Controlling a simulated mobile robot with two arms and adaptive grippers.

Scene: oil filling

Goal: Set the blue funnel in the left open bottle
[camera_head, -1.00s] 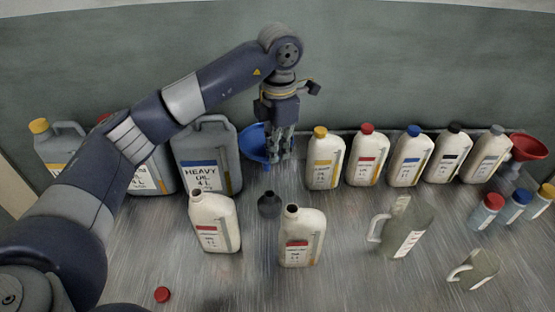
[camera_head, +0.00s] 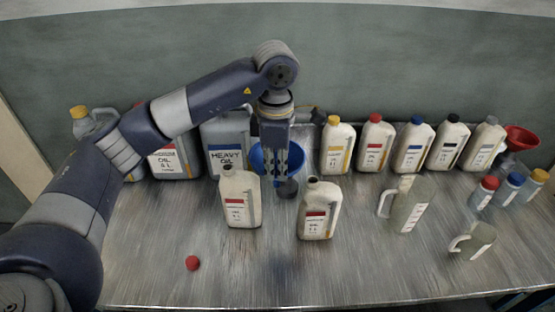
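The blue funnel (camera_head: 257,160) is at the back of the table, behind the front bottles. My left gripper (camera_head: 286,176) points down in front of it and hides much of it. I cannot tell whether its fingers are open or shut, or whether they hold the funnel. The left front bottle (camera_head: 240,205) is white with a red label and stands upright, left of and nearer than the gripper. A similar right front bottle (camera_head: 319,212) has a dark open mouth. My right gripper is not in view.
A red cap (camera_head: 193,263) lies at the front left. Capped bottles (camera_head: 338,150) line the back, with a red funnel (camera_head: 522,138) at the right. A jug (camera_head: 408,210) stands right of centre.

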